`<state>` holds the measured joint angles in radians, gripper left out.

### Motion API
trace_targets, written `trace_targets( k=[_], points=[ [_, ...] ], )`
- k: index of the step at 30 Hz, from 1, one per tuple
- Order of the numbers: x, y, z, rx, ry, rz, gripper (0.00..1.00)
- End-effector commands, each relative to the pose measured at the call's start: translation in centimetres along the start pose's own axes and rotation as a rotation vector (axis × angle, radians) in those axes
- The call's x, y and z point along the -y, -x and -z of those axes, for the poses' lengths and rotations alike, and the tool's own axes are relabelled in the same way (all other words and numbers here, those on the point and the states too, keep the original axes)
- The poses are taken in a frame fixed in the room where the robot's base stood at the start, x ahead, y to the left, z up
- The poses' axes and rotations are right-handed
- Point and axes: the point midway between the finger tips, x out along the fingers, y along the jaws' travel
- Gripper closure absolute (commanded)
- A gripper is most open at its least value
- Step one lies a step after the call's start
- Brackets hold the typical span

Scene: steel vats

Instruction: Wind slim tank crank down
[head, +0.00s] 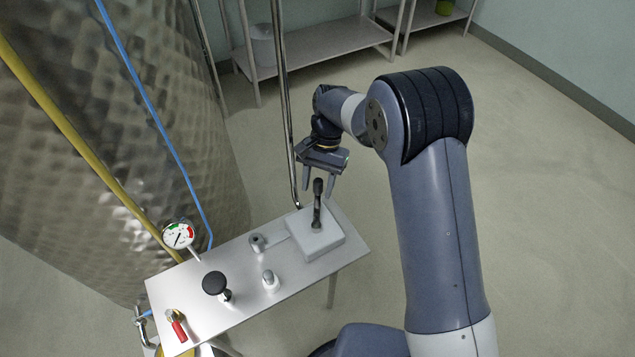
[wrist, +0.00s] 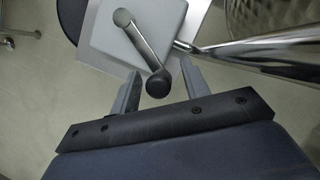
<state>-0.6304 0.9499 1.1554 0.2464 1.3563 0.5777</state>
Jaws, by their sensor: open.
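The crank (head: 317,212) stands on a pale grey block at the right end of a steel panel. It has a grey metal arm and a dark round knob, and the knob end is uppermost in the head view. In the wrist view the crank arm (wrist: 140,42) runs from its pivot at the upper left down to the dark knob (wrist: 158,84). My gripper (head: 318,189) is open, with its fingers pointing down at the knob. In the wrist view the knob shows between the two fingers (wrist: 160,75), with gaps on both sides. I cannot tell the exact depth.
The steel panel (head: 195,290) also carries a gauge (head: 178,236), a black-topped knob (head: 215,284), two small grey fittings and a red-handled part (head: 176,325). A dimpled steel vat (head: 110,150) and a vertical pipe (head: 284,100) stand close by. Floor on the right is clear.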

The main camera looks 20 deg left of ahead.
Motion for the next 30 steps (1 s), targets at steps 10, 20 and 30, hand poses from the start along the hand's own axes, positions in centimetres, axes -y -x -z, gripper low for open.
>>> trace_targets(
  k=[10, 20, 30],
  points=[
    [0.0, 2.7, 0.1, -0.004, 0.001, 0.003, 0.56],
    [0.1, 9.1, 0.1, -0.002, 0.000, 0.001, 0.56],
    [0.0, 10.8, 0.0, 0.000, 0.000, -0.001, 0.56]
  ],
)
